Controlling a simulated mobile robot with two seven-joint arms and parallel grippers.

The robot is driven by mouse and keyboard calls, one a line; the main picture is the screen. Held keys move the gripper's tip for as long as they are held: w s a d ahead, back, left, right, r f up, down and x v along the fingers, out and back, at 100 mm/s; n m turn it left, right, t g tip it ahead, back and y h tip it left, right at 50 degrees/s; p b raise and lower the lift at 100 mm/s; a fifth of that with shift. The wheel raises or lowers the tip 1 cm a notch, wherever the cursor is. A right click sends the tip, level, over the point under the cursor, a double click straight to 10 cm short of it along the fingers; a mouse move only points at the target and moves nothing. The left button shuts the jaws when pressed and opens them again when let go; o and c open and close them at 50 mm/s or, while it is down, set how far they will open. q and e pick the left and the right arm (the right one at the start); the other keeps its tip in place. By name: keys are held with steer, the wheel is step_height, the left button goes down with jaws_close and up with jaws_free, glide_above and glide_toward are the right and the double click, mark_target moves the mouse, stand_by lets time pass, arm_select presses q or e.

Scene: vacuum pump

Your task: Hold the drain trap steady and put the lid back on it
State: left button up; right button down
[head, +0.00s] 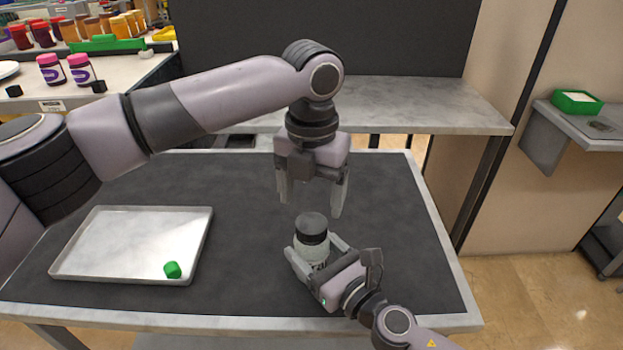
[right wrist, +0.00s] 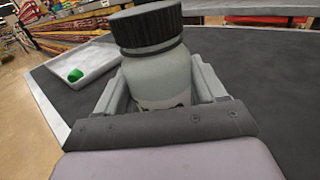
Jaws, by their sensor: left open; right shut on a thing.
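The drain trap (head: 310,252) is a pale, whitish jar standing upright on the dark table mat, right of the middle. Its black ribbed lid (head: 312,226) sits on top of the jar's mouth; I cannot tell how tight it is. In the right wrist view the jar (right wrist: 160,78) stands between the fingers with the black lid (right wrist: 146,25) above it. My right gripper (head: 314,249) is shut around the jar's body from the lower right. My left gripper (head: 312,206) points down with open, empty fingers just above the lid, apart from it.
The dark mat (head: 240,215) between tray and jar is clear. A raised grey shelf (head: 420,105) runs behind the table. Several jars stand on the far-left counter.

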arm_select(q)
steer(key=n, duration=0.3)
steer(key=shift+r, duration=0.1)
steer(key=n, duration=0.4)
steer(key=shift+r+n, duration=0.1)
steer(key=shift+n, duration=0.3)
steer(key=n, duration=0.3)
steer(key=shift+r, duration=0.1)
steer(key=n, duration=0.4)
steer(key=shift+r+n, duration=0.1)
steer(key=shift+n, duration=0.3)
steer(key=n, duration=0.4)
steer(key=shift+r+n, duration=0.15)
steer(key=shift+n, duration=0.15)
steer(key=n, duration=0.9)
steer(key=shift+r, duration=0.25)
steer(key=n, duration=0.4)
steer(key=shift+r+n, duration=0.1)
steer(key=shift+n, duration=0.3)
steer(key=n, duration=0.6)
steer(key=shift+r, duration=0.15)
steer(key=n, duration=0.4)
steer(key=shift+r+n, duration=0.15)
steer(key=shift+n, duration=0.15)
steer(key=n, duration=0.4)
steer(key=shift+r+n, duration=0.1)
steer(key=shift+n, duration=0.3)
